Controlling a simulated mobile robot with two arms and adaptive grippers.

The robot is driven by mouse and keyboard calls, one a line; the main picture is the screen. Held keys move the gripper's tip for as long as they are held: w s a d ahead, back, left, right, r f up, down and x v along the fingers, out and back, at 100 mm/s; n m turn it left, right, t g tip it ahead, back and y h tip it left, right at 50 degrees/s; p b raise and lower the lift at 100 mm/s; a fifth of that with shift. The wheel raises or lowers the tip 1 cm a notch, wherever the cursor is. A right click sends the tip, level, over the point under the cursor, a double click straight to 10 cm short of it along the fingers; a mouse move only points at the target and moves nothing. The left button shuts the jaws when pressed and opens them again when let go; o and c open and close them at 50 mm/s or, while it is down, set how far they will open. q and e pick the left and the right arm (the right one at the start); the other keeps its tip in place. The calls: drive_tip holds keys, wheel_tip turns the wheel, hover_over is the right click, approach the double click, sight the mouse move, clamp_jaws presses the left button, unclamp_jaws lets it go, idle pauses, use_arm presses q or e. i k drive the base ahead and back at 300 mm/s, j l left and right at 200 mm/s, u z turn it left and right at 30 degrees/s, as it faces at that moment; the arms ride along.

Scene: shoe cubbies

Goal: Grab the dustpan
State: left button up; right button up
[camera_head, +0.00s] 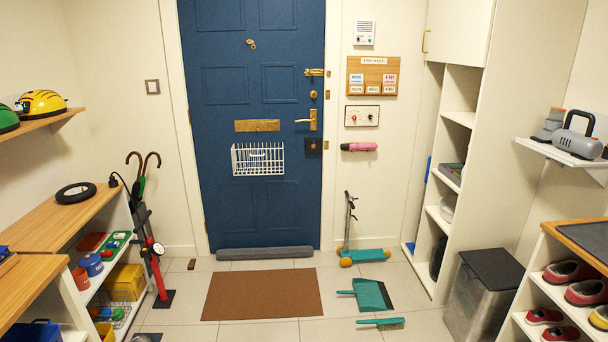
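A teal dustpan (374,295) lies on the tiled floor, right of the brown doormat. Its handle points left and its wide dark edge faces right. A teal hand brush (381,321) lies on the floor just in front of it, apart from it, with its handle to the left. Neither of my grippers shows in the head view.
The brown doormat (262,294) lies before the blue door (258,110). A teal scooter (363,255) stands behind the dustpan against the wall. A metal bin (484,300) stands to the right. Shelves line both sides. The floor around the dustpan is mostly clear.

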sight(371, 295)
drive_tip(key=i, duration=1.85)
drive_tip(key=i+j+z, duration=0.1)
drive_tip(key=i+z, duration=0.3)
drive_tip(key=i+j+z, duration=0.15)
drive_tip(key=i+z, duration=0.2)
drive_tip(key=i+j+z, duration=0.25)
drive_tip(key=z, duration=0.15)
